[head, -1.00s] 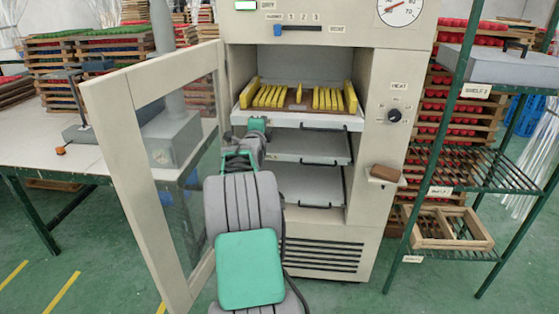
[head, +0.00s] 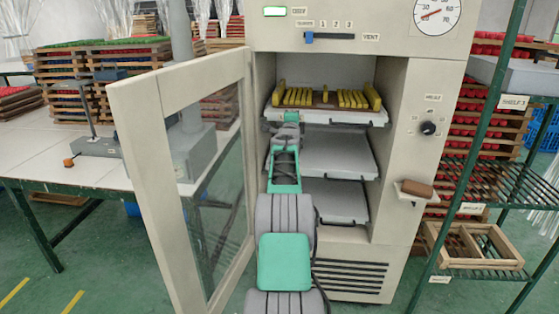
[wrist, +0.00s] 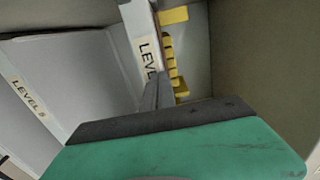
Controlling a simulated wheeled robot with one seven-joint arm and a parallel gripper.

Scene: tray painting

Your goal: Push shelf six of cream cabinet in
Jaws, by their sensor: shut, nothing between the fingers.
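The cream cabinet (head: 390,165) stands with its glazed door (head: 150,150) swung open to the left. Its top shelf (head: 345,117) carries a row of yellow pieces (head: 330,98) and has a dark front handle. My gripper (head: 291,117) is shut and empty at the left part of this shelf's front edge. In the wrist view my gripper (wrist: 155,95) points at the shelf's front strip with a "LEVEL" label (wrist: 147,55); the finger hides its number. I cannot tell for sure whether it touches.
Two empty grey shelves, a middle one (head: 340,155) and a lower one (head: 345,200), sit below. A brown block (head: 417,188) rests on a small ledge at right. A green rack (head: 500,160) stands to the right, a worktable (head: 60,165) to the left.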

